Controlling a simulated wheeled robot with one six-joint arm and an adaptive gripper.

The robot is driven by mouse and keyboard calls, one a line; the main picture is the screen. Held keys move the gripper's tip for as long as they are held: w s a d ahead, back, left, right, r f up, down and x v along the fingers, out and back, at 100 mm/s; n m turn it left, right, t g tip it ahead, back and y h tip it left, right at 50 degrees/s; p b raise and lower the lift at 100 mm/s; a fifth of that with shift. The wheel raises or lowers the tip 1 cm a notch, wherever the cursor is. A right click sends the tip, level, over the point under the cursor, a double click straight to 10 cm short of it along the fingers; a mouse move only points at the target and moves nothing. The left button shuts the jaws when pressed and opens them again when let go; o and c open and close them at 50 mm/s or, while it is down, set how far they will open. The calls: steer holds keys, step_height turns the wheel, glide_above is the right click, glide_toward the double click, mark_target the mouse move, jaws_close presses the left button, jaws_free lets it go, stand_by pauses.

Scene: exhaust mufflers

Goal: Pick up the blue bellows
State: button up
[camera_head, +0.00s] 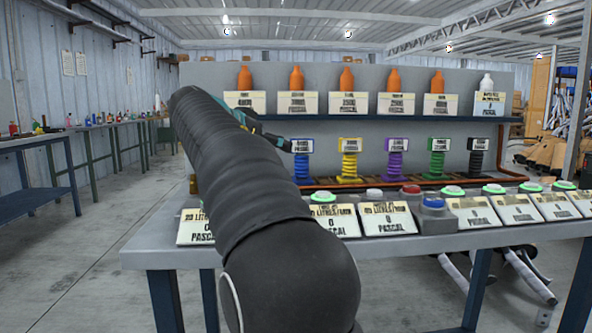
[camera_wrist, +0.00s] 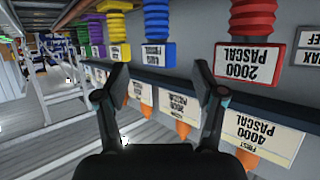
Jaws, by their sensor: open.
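The blue bellows (camera_head: 302,168) stands upright on the bench in the head view, with a white label block at its top. In the wrist view, which is upside down, the blue bellows (camera_wrist: 156,20) and its label block are at the top middle, beyond my fingertips. My gripper (camera_wrist: 160,78) is open and empty there, its two fingers spread on either side of the block's line. In the head view my gripper (camera_head: 284,144) is just left of the blue bellows' top. I cannot tell whether it touches.
Yellow (camera_head: 349,168), purple (camera_head: 395,168), green (camera_head: 437,166) and black (camera_head: 478,162) bellows stand to the right. A red bellows (camera_wrist: 256,14) shows in the wrist view. A shelf (camera_head: 400,117) with orange bottles runs above. Buttons and label plates line the bench front (camera_head: 390,245).

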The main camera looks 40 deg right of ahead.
mark_target(297, 155)
steer(key=x, duration=0.6)
steer(key=shift+s+x, duration=0.15)
steer(key=shift+x, duration=1.25)
steer(key=shift+s+x, duration=0.1)
steer(key=shift+x, duration=1.3)
jaws_close()
